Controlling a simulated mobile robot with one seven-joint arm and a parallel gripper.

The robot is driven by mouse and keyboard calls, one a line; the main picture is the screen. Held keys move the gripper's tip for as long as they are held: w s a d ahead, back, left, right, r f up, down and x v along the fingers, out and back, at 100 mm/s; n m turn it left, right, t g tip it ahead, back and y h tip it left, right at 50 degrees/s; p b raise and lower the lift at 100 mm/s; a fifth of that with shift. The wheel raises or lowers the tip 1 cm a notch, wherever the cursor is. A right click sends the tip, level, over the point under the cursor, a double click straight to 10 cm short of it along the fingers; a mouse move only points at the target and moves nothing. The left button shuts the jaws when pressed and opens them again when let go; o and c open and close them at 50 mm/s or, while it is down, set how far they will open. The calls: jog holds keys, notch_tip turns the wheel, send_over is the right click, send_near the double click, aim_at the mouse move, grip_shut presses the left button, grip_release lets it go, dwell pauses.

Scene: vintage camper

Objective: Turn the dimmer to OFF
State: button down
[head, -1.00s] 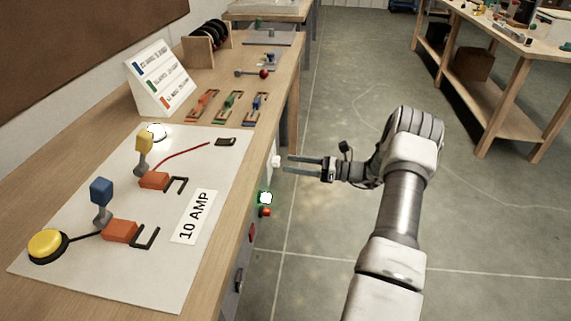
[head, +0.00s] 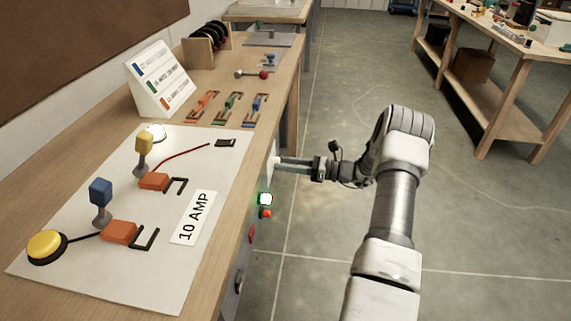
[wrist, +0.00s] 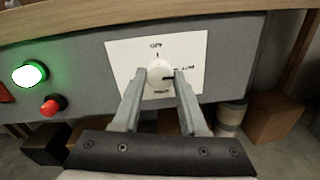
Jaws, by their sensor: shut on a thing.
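The dimmer is a round white knob (wrist: 159,75) on a white plate (wrist: 193,50) on the front face of the bench, with a dark mark on its right side. Small lettering stands around it; one label above the knob looks like OFF, the others are too blurred to read. My gripper (wrist: 156,84) is shut on the knob, one finger on each side, in the wrist view. In the head view my gripper (head: 280,164) reaches leftward to the bench front, and its fingertips cover most of the knob.
A lit green-rimmed button (wrist: 30,74) and a red button (wrist: 53,104) sit left of the plate; in the head view they are just below my gripper. The wooden bench top (head: 240,75) overhangs the panel. Open floor (head: 330,235) lies to the right.

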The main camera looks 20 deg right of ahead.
jog(key=shift+f+n+b, duration=0.15)
jog(key=shift+n+b, duration=0.15)
jog(key=shift+f+n+y+b, duration=0.1)
jog(key=shift+n+y+b, duration=0.4)
jog(key=shift+n+b, duration=6.3)
jog(key=n+p, duration=0.4)
jog(key=shift+n, duration=0.3)
jog(key=shift+c, duration=2.2)
grip_release()
jog(key=r+p+v, duration=0.1)
jog(key=p+v, duration=0.2)
jog(key=v, duration=1.4)
jog(key=shift+d+f, duration=0.3)
jog(key=shift+f, duration=0.05)
